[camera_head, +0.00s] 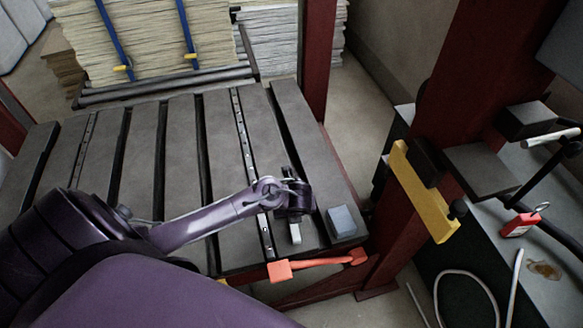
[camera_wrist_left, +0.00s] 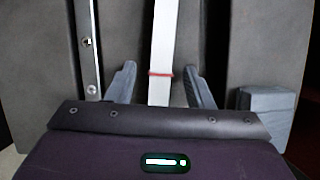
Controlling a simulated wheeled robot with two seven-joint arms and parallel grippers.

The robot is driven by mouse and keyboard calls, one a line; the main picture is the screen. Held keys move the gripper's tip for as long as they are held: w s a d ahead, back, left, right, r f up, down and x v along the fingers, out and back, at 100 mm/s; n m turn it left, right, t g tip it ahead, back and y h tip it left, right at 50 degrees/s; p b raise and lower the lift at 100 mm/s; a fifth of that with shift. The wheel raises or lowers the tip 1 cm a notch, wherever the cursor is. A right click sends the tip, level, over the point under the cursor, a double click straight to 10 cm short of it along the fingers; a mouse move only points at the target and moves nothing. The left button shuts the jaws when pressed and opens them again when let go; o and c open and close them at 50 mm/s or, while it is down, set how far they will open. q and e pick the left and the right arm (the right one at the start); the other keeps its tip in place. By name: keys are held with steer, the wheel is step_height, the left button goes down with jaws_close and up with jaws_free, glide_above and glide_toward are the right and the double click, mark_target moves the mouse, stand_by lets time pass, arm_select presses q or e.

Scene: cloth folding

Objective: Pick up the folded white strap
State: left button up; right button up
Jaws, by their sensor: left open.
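The folded white strap (camera_wrist_left: 163,38) runs lengthwise up the middle of the left wrist view, with a red band (camera_wrist_left: 160,73) around it. In the head view only a short white end of the strap (camera_head: 295,233) shows below my gripper; the rest is hidden behind it. My left gripper (camera_wrist_left: 160,67) is open, with one dark finger on each side of the strap and a gap to both. In the head view my left gripper (camera_head: 294,202) is over the right part of the slatted bench. I cannot tell its height above the strap. My right gripper is not in view.
The dark slatted bench (camera_head: 180,140) has long gaps and perforated metal strips. A blue-grey block (camera_head: 342,222) lies right of the strap, also in the left wrist view (camera_wrist_left: 266,110). A dark red post (camera_head: 395,215) stands right.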

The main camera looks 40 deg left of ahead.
arm_select(q)
jaws_close()
stand_by(0.4)
